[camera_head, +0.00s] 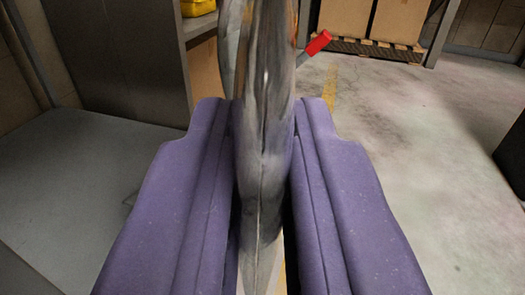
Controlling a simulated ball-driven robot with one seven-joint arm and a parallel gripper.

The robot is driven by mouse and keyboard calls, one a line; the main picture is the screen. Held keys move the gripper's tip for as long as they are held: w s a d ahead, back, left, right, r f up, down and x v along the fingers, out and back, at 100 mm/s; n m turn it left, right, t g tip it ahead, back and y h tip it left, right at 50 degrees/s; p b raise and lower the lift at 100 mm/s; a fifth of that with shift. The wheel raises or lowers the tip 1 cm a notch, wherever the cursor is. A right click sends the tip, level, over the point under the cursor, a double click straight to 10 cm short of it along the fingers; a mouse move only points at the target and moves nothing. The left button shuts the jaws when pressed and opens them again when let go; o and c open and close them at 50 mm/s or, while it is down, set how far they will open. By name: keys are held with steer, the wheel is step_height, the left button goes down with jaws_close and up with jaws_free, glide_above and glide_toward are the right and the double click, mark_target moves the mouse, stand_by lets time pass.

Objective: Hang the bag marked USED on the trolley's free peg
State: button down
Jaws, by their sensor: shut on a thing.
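My gripper (264,135) has two purple fingers, and they are shut on a grey, shiny, folded thing (264,75). It looks like a bag, seen edge-on, and it rises past the top of the view. I cannot see any marking on it, so I cannot tell if it reads USED. A red-tipped bar (318,43) sticks out to the upper right from behind the bag. I cannot tell whether this is a peg of the trolley. No other part that is surely the trolley shows.
A grey flat surface (75,190) lies at the left, with a dark panel (130,60) behind it. A yellow thing (198,7) sits on a shelf at the top. Cardboard boxes (370,18) stand on a pallet at the back. The concrete floor (425,130) at the right is mostly clear.

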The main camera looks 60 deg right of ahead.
steer(key=w+a+f+b, duration=0.1)
steer(key=w+a+b, duration=0.1)
steer(key=w, duration=0.3)
steer(key=shift+w+f+b, duration=0.2)
steer(key=shift+w+b, duration=0.15)
steer(key=shift+b, duration=0.3)
stand_by(0.5)
steer(key=c, duration=1)
jaws_free()
steer(key=shift+a, duration=0.1)
